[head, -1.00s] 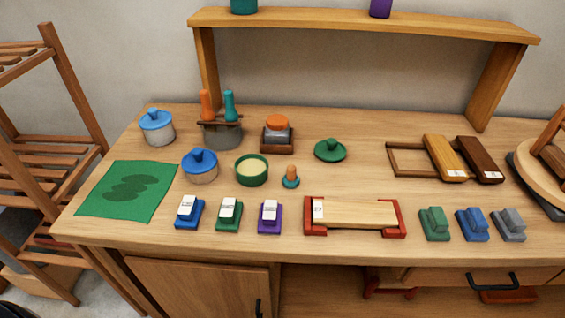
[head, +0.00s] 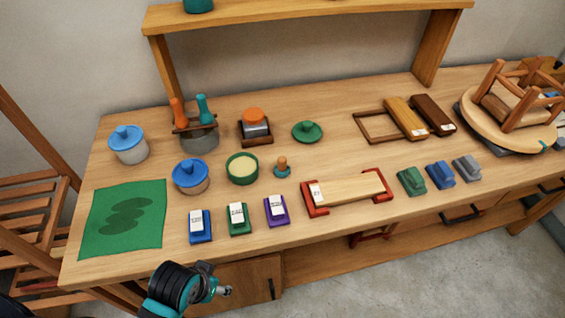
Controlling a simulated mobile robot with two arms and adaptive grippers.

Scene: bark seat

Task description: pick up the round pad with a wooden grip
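The round pad (head: 282,172) is a small teal disc with an upright orange-brown wooden grip on top. In the head view it stands on the bench, right of the green bowl and behind the purple block. Part of my arm, black and teal, comes in at the bottom left, in front of the bench edge. At its right end is a small dark and silver part that looks like my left gripper (head: 218,284), apart from the pad. Its fingers are too small and turned to tell open from shut. My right gripper is out of view.
The bench top (head: 300,225) is bare in front of the purple block (head: 276,210). The green bowl (head: 243,168), a green lid (head: 307,132) and a red-ended wooden frame (head: 350,190) surround the pad. An upturned stool (head: 510,125) stands far right.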

